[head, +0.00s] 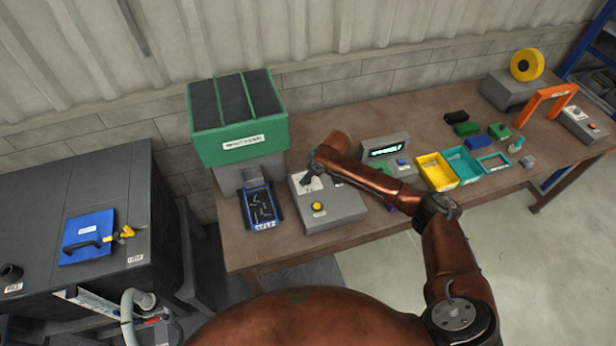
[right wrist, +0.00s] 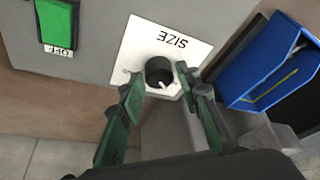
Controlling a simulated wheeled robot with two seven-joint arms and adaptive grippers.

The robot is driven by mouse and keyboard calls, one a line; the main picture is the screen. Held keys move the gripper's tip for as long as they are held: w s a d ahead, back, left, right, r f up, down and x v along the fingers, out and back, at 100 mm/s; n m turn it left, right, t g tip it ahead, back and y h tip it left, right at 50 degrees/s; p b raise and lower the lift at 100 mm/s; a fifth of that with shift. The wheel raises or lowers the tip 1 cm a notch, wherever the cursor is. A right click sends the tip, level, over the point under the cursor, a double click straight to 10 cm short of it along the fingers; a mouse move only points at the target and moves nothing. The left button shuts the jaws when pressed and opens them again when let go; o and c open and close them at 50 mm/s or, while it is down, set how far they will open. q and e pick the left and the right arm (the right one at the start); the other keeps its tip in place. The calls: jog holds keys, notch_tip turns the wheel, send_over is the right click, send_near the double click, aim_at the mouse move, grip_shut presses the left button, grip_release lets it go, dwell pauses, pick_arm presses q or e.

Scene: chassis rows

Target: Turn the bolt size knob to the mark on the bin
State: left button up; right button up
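The bolt size knob (right wrist: 160,71) is a round black knob on a white plate marked SIZE (right wrist: 182,45), upside down in the right wrist view. Its white pointer points toward the bottom of that view, slightly right. My right gripper (right wrist: 160,80) is open, with one green finger on each side of the knob; a small gap seems to show. My left gripper is out of view.
A blue tray (head: 246,212) with bolts sits left of the control box; its blue edge (right wrist: 265,75) shows in the wrist view. A green switch (right wrist: 56,24) marked OFF and a yellow button (head: 318,208) are on the box. A display unit (head: 400,143) stands to the right.

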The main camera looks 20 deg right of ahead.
jog(key=c, duration=0.3)
grip_shut()
jog(key=shift+r+m+p, duration=0.15)
jog(key=shift+m+p, duration=0.15)
jog(key=shift+p, duration=0.35)
jog(key=m+p, duration=0.1)
jog(key=p, duration=0.1)
jog(key=m+h+p, duration=0.1)
jog(key=m+p, duration=0.1)
jog(key=p, duration=0.1)
jog(key=m+t+p, duration=0.1)
jog(key=m+p, duration=0.1)
jog(key=shift+s+a+r+h+p, duration=0.1)
jog(key=shift+a+h+p, duration=0.15)
jog(key=shift+h+p, duration=0.15)
jog(key=shift+m+h+p, duration=0.5)
jog(key=shift+m+p, duration=0.3)
jog(key=shift+m, duration=0.4)
pick_arm(q)
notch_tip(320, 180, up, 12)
jog(key=p, duration=0.1)
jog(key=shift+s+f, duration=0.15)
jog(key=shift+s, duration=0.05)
pick_arm(e)
jog(key=shift+f+m+h, duration=0.2)
jog(key=shift+m+h, duration=0.1)
jog(key=shift+m, duration=0.6)
